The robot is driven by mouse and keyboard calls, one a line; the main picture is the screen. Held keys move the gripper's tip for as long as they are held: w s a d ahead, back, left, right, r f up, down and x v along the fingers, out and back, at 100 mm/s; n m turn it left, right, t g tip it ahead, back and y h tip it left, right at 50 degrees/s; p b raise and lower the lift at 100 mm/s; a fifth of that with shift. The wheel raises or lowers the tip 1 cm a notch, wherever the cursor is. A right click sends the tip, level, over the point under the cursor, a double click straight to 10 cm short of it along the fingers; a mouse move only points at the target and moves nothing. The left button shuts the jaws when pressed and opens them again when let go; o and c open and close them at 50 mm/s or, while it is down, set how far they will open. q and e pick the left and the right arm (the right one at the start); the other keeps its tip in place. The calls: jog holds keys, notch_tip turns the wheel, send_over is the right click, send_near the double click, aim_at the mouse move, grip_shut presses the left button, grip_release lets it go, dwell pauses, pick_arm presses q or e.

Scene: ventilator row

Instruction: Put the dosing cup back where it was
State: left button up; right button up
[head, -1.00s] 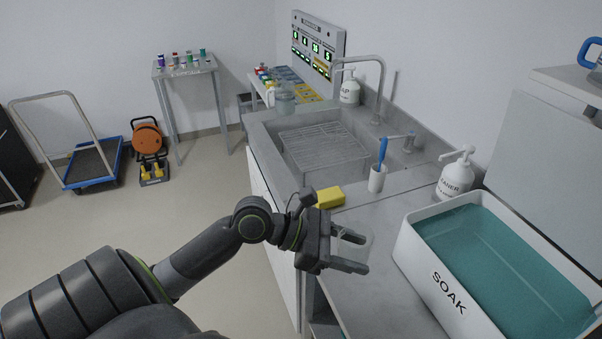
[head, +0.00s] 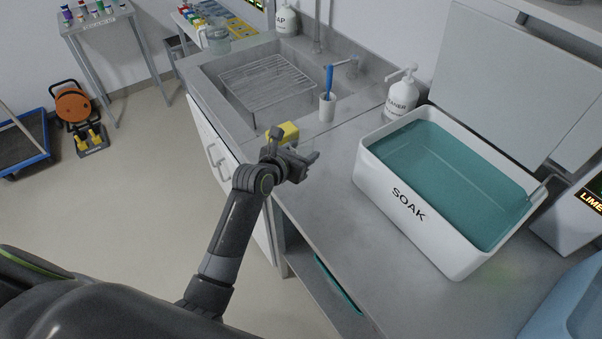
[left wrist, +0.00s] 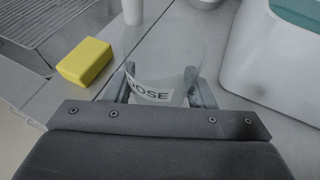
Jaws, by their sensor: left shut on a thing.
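The dosing cup (left wrist: 165,62) is a clear cup with a white label reading "DOSE" in the left wrist view. My left gripper (left wrist: 160,85) is shut on it, with one finger on each side. In the head view my left gripper (head: 303,160) is over the counter edge beside the yellow sponge, and the cup is hard to make out there. Whether the cup touches the counter cannot be told. My right gripper is not in view.
A yellow sponge (head: 283,132) lies near the sink (head: 215,92). A cup with a blue brush (head: 327,105) and a cleaner bottle (head: 401,98) stand behind. The white SOAK tub (head: 372,180) with teal liquid is to the right. The counter (head: 335,205) before it is clear.

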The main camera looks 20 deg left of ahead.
pick_arm(q)
notch_tip(320, 180, down, 4)
jog(key=shift+f, duration=1.9)
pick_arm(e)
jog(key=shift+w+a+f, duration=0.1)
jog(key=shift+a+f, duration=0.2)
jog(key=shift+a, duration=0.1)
pick_arm(q)
jog(key=shift+b, duration=0.3)
jog(key=o, duration=1.1)
jog(key=shift+f, duration=0.1)
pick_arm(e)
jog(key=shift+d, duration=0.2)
pick_arm(q)
jog(key=shift+s+r, duration=0.1)
jog(key=shift+r, duration=0.1)
jog(key=v, duration=1.1)
jog(key=shift+s+a+r, duration=0.15)
jog(key=shift+s+r, duration=0.1)
jog(key=shift+s, duration=0.05)
